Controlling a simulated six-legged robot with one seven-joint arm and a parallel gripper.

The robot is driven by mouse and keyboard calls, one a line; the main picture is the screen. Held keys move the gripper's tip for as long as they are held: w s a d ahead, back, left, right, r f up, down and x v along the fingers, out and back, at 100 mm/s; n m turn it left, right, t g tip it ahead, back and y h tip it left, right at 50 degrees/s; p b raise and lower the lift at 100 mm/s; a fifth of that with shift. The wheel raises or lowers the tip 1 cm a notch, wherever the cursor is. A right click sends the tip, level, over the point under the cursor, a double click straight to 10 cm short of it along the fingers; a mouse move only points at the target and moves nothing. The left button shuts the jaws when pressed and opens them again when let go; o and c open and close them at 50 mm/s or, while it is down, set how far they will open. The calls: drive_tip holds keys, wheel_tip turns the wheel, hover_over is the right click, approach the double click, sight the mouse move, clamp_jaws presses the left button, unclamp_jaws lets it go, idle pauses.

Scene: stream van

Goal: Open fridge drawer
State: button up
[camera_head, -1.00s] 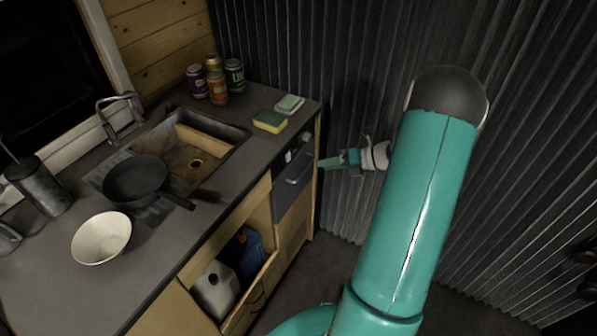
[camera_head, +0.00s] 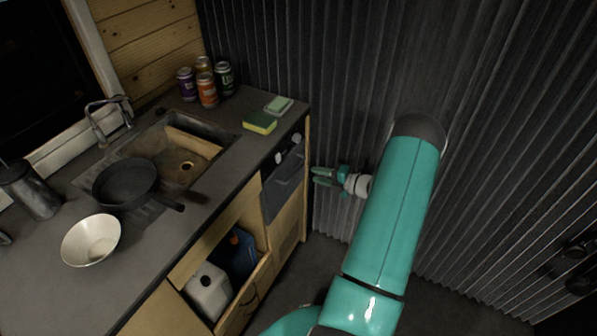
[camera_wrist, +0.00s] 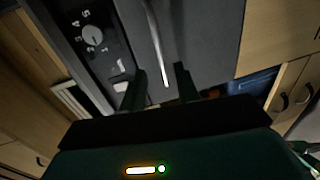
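The fridge drawer (camera_head: 284,190) is a dark front under the right end of the counter and looks shut. In the wrist view its dark front (camera_wrist: 205,35) fills the upper middle, with a long metal handle (camera_wrist: 156,45) running down it. My gripper (camera_head: 314,175) is to the right of the drawer front in the head view, with its fingers apart. In the wrist view my gripper (camera_wrist: 160,72) is open, one finger on each side of the handle's lower end. I see no clear contact with the handle, and the depth gap is hard to judge.
A control panel with a knob (camera_wrist: 93,36) sits beside the drawer front. An open wooden compartment (camera_head: 262,275) holds jugs. The counter (camera_head: 150,265) carries a pan, bowl, cans and sponges. A corrugated wall (camera_head: 480,130) stands close behind my arm.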

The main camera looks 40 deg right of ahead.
drive_tip(key=x, duration=0.8)
clamp_jaws()
